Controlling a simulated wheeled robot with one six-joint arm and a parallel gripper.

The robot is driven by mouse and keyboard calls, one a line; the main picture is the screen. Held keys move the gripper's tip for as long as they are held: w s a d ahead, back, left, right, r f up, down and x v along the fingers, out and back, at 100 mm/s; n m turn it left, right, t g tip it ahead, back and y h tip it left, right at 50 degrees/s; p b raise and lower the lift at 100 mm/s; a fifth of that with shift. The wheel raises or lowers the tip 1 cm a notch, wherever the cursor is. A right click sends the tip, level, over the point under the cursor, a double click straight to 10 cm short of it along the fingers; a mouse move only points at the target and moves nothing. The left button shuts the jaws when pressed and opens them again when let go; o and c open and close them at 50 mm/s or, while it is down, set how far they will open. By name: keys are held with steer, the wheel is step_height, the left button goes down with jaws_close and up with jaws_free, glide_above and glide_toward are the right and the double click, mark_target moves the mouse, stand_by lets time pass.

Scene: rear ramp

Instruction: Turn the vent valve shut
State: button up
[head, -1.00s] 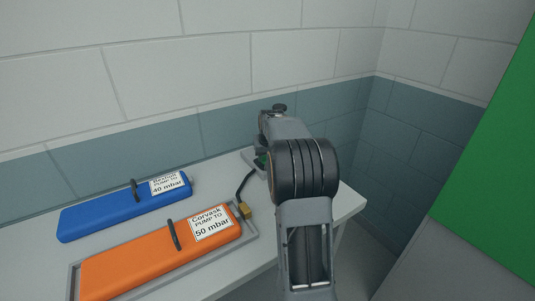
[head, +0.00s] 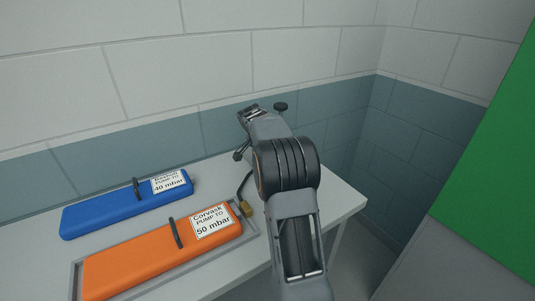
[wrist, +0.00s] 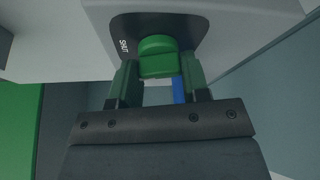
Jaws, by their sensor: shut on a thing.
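The vent valve's green knob (wrist: 157,57) shows in the wrist view, set on a dark plate (wrist: 102,27) with a small white label that seems to read SHUT (wrist: 123,46) at its left. My gripper (wrist: 160,80) has one finger on each side of the knob and is shut on it. A narrow blue strip (wrist: 178,90) shows between the fingers, beside the right one. In the head view my wrist and arm hide the valve and most of the gripper.
On the white bench (head: 345,197) lie a blue case (head: 110,212) marked 40 mbar and an orange case (head: 150,258) marked 50 mbar in a grey tray (head: 75,280). A black hose with a brass fitting (head: 246,209) runs near my arm. A tiled wall (head: 200,70) stands behind.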

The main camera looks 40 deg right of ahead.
steer(key=shift+m+g, duration=0.6)
steer(key=shift+m, duration=0.9)
steer(key=o, duration=0.9)
steer(key=shift+r, duration=0.1)
steer(key=p+v, duration=0.1)
steer(key=v, duration=1.2)
steer(key=shift+w+a+r+p, duration=0.15)
steer(key=shift+a+r+p, duration=0.1)
steer(key=shift+p, duration=0.1)
